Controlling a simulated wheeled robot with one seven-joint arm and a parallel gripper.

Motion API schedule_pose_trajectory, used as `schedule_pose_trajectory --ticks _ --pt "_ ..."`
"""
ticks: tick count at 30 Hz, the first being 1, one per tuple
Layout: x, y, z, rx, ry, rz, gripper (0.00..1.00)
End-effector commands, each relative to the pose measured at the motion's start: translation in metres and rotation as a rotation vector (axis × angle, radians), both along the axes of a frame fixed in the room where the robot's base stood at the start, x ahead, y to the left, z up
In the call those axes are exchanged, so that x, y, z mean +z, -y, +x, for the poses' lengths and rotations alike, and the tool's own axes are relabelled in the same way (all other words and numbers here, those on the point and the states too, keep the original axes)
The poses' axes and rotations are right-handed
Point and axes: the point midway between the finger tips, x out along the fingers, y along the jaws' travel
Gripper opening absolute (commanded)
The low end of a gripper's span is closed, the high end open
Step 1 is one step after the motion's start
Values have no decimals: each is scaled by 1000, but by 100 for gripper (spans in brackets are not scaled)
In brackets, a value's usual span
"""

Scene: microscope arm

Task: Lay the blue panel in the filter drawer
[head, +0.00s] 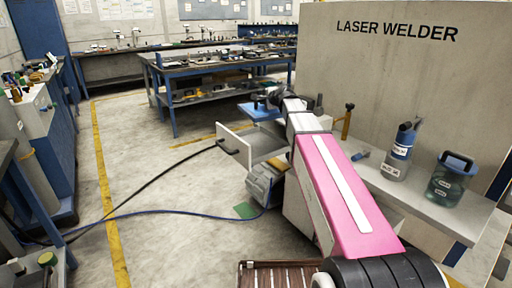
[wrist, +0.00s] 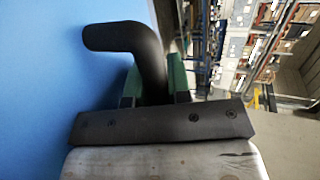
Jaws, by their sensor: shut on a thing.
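The blue panel (head: 256,112) is held at the far end of my arm in the head view, above the open drawer. It fills the left side of the wrist view (wrist: 45,95). Its black bent handle (wrist: 125,38) passes between the green finger pads of my gripper (wrist: 155,85), which is shut on it. In the head view my gripper (head: 271,98) is small and partly hidden by the arm. The filter drawer (head: 238,157) is pulled out from the bench, with a dark handle on its pale front. My arm hides part of its right side.
The grey laser welder (head: 400,80) stands at the right, above a shelf holding a bottle (head: 399,155) and a green jar (head: 450,180). A grey box-like object (head: 264,186) is below the drawer. Cables cross the floor, which is mostly clear at left.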

Motion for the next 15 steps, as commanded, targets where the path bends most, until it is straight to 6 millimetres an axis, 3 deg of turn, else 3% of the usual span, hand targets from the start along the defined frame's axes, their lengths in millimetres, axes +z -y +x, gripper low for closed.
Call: schedule_pose_trajectory --ticks 4,15 --pt "-28 -34 14 124 -2 10 0" --pt "-87 -48 15 182 0 13 0"
